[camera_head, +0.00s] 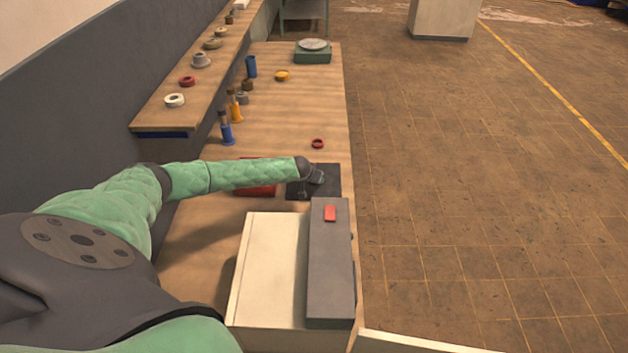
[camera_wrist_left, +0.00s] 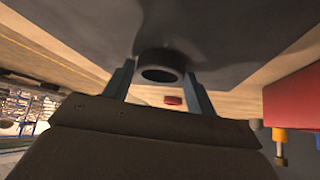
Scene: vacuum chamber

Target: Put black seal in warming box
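The black seal (camera_wrist_left: 160,66) is a short dark ring on the dark mat (camera_head: 299,190). Whether the seal is lifted off the mat is unclear. In the head view my left gripper (camera_head: 317,176) is small and hides the seal. A cream box with a grey section (camera_head: 330,265) and a red tab, seemingly the warming box, stands at the near end of the table. My right gripper is not in view.
A red case (camera_head: 258,190) lies partly under my left arm. A red ring (camera_head: 317,143) lies beyond the mat. Blue and orange upright parts (camera_head: 227,133) stand at the left, below a shelf (camera_head: 160,118) of rings. A green scale (camera_head: 313,55) is at the far end.

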